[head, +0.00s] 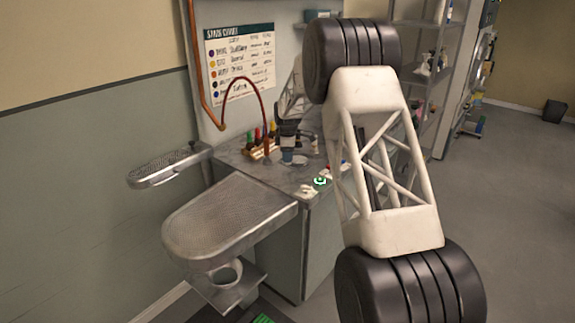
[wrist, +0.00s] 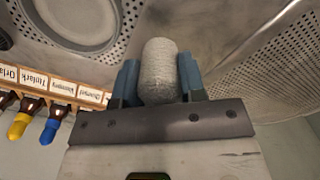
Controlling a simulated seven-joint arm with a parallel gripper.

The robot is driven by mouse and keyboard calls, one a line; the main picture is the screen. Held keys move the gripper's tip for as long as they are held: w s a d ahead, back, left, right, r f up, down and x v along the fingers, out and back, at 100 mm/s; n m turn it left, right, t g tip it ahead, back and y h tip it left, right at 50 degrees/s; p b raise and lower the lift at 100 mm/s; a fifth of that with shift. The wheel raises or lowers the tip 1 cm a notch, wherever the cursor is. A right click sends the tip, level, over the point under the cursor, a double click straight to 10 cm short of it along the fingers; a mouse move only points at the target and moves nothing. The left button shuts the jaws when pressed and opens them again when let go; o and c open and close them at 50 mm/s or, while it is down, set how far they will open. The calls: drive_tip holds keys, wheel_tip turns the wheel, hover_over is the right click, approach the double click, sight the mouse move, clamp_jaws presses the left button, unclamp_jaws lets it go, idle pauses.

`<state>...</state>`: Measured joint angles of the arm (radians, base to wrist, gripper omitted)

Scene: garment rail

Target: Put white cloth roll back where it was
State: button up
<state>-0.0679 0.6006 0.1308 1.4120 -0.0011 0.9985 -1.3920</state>
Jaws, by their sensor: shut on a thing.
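The white cloth roll (wrist: 159,62) shows in the wrist view as a pale, rough-textured cylinder with a rounded end. My gripper (wrist: 159,82) is shut on it, with one blue finger on each side. In the head view my gripper (head: 291,150) is at the end of my arm, low over or just above the metal counter (head: 233,163), beside the bottle rack. I cannot make out the roll in the head view. I cannot tell whether the roll touches the surface beyond it.
The labelled rack (wrist: 62,86) with coloured-tip bottles stands close to the gripper. A perforated ironing board (head: 225,222) is at the front left, with a smaller board (head: 168,167) behind it. A copper hose (head: 244,82) arches over the counter. Small white items (head: 308,190) lie at its front edge.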

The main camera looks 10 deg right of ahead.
drive_tip(key=shift+f, duration=0.25)
drive_tip(key=shift+f, duration=1.8)
drive_tip(key=shift+f, duration=0.1)
drive_tip(key=o, duration=0.9)
wheel_tip(320, 180, up, 12)
drive_tip(key=shift+r, duration=0.15)
drive_tip(key=shift+s, duration=0.1)
